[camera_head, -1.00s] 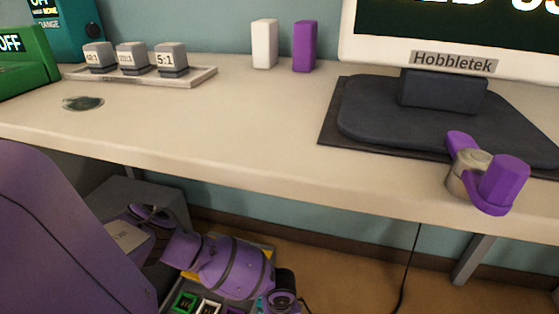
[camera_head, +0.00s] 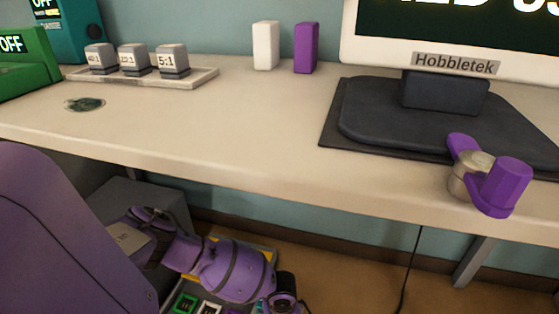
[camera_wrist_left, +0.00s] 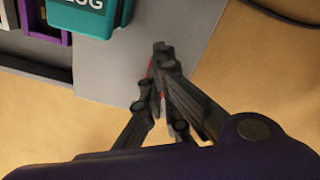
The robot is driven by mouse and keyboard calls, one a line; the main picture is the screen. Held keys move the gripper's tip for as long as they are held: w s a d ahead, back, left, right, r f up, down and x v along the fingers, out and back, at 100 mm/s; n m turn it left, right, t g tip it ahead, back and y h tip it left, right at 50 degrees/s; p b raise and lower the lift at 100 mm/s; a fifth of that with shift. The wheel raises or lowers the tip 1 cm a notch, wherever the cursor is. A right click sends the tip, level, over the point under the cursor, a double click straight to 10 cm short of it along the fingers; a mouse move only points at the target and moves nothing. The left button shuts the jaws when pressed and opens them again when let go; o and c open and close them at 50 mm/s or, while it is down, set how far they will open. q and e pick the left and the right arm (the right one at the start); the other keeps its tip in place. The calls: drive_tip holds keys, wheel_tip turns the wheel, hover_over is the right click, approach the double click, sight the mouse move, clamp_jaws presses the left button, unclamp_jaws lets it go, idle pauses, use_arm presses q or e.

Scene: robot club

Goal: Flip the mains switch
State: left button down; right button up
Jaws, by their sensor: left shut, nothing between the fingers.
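My left gripper (camera_wrist_left: 156,88) is low over the floor in the left wrist view, its dark fingers shut and empty. In the head view my purple left arm reaches down below the desk, and its fingertips are not clear. The fingers overlap a flat grey surface (camera_wrist_left: 112,72), with a thin red line showing between them; I cannot tell whether they touch it. A teal block with cut-off lettering (camera_wrist_left: 88,12) is at the upper left of the wrist view. No switch is clearly identifiable as the mains switch. My right gripper is not in view.
Near the arm, a low unit holds coloured sockets, one green (camera_head: 185,303). A desk (camera_head: 230,130) stands above, with a monitor (camera_head: 455,62), a green box reading OFF (camera_head: 28,62) and a purple clamp-like thing (camera_head: 508,186) at its edge. A dark cable (camera_head: 409,270) hangs at right.

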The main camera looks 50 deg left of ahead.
use_arm(q)
drive_tip(key=shift+r+p, duration=1.35)
drive_tip(key=shift+r, duration=0.65)
wheel_tip(320, 180, up, 2)
drive_tip(key=shift+p, duration=0.75)
drive_tip(key=shift+r, duration=0.25)
drive_tip(key=shift+f, duration=0.1)
